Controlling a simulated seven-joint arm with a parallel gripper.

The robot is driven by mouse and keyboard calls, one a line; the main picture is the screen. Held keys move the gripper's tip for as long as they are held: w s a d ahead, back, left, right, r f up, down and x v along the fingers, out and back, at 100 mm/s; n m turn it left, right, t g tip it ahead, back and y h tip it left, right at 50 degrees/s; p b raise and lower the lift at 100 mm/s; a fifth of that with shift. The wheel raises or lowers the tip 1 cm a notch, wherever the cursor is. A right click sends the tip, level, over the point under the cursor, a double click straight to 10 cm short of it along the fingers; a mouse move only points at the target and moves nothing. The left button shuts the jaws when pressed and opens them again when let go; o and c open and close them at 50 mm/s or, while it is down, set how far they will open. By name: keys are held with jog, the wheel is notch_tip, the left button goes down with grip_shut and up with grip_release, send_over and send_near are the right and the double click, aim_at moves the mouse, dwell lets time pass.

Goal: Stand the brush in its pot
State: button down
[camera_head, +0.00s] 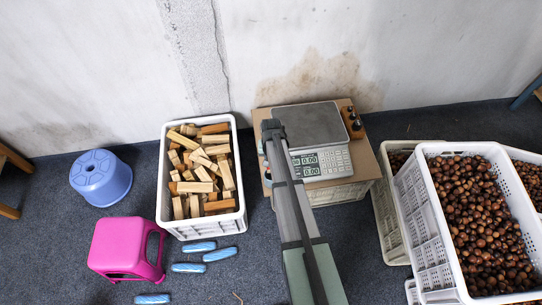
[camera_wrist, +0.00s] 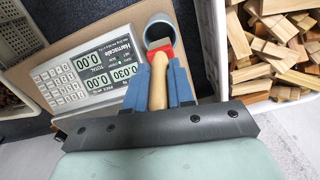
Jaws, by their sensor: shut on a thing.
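The brush (camera_wrist: 157,86) has a pale wooden handle and a red collar. In the wrist view my gripper (camera_wrist: 158,78) is shut on the handle, with a blue finger on each side. The brush's red end points away from my gripper, toward the grey round pot (camera_wrist: 150,29). That end overlaps the pot's near rim in the picture. I cannot tell whether it is inside the pot or above it. The pot's mouth shows open and dark inside. In the head view my arm hides the brush, and I cannot make out the pot.
The scale (camera_head: 318,132) stands on a wooden board (camera_head: 366,168) over a crate. A white crate of wood blocks (camera_head: 163,205) is on the left, and a crate of chestnuts (camera_head: 447,262) on the right. A pink stool (camera_head: 118,244) and a blue stool (camera_head: 101,178) stand far left.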

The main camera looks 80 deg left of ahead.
jog(key=shift+f, duration=3.45)
jog(key=c, duration=0.9)
grip_release()
notch_tip(320, 180, up, 14)
jog(key=shift+f, duration=0.1)
